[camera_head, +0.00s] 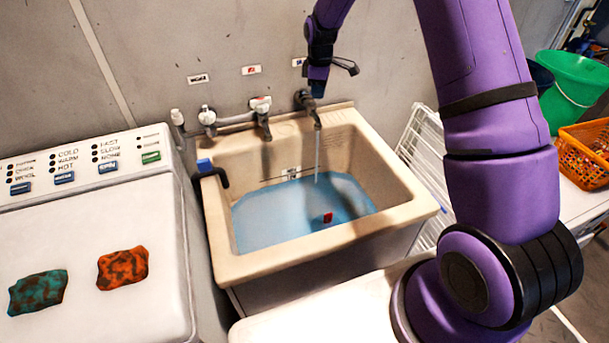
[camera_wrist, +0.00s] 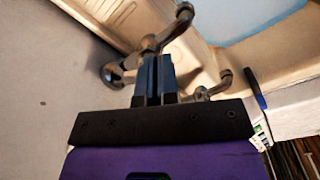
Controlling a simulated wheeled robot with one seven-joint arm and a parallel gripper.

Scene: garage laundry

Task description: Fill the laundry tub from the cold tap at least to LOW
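The beige laundry tub (camera_head: 395,217) holds pale blue water (camera_head: 270,218). A thin stream falls into it from the rightmost tap (camera_head: 308,104). A white label (camera_head: 291,174) and a dark line are on the tub's inner back wall, with the water surface close below; the lettering is too small to read. My gripper (camera_head: 318,88) is just above the rightmost tap. In the wrist view, my gripper's blue fingers (camera_wrist: 157,62) are together, with their tips at the metal tap (camera_wrist: 155,40). I see nothing clearly held between them; contact is unclear.
A middle tap (camera_head: 262,112) and a left fitting (camera_head: 208,118) stand beside the running tap, below wall labels. A small red object (camera_head: 328,217) is at the water surface. A washing machine (camera_head: 90,215) with two cloths stands left; a white rack (camera_head: 423,160) stands right.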

